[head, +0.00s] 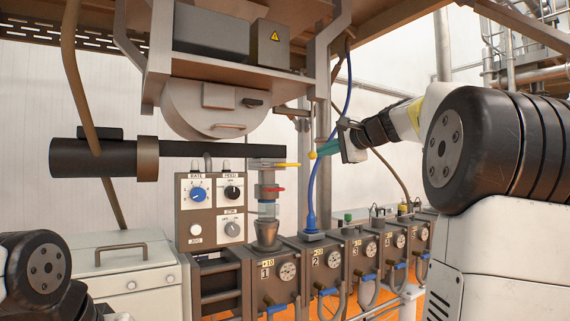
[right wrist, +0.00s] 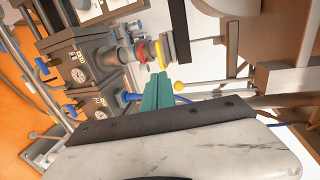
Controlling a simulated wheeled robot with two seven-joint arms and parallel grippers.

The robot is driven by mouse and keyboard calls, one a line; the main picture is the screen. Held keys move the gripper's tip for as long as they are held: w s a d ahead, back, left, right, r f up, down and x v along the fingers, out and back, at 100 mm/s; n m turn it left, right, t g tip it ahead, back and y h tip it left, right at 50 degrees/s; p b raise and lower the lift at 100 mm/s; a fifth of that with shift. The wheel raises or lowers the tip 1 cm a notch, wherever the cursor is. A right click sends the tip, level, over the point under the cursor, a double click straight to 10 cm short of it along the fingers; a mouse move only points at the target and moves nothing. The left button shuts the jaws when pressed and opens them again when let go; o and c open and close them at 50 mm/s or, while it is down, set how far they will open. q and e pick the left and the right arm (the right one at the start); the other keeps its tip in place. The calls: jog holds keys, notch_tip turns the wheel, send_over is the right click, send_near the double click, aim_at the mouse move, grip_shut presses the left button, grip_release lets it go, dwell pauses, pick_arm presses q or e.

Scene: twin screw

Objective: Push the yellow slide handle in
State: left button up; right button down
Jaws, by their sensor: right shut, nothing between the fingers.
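The yellow slide handle (head: 288,165) sticks out to the right from the grey slide plate below the long black tube's right end in the head view. In the right wrist view a yellow part (right wrist: 160,54), which looks like this handle, shows just beyond my teal fingertips. My right gripper (head: 318,152) is shut and empty, its fingers pointing left towards the handle from its right side. In the head view a gap seems to remain between fingertips and handle; contact is not visible. My left gripper is out of view; only part of that arm shows at lower left.
A red handle (head: 275,189) sits just below the yellow one. A blue hose (head: 313,195) hangs behind. Numbered boxes (head: 268,273) line the bench below.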

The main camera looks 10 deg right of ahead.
aim_at(292, 164)
jog(key=shift+w, duration=0.1)
jog(key=x, duration=1.4)
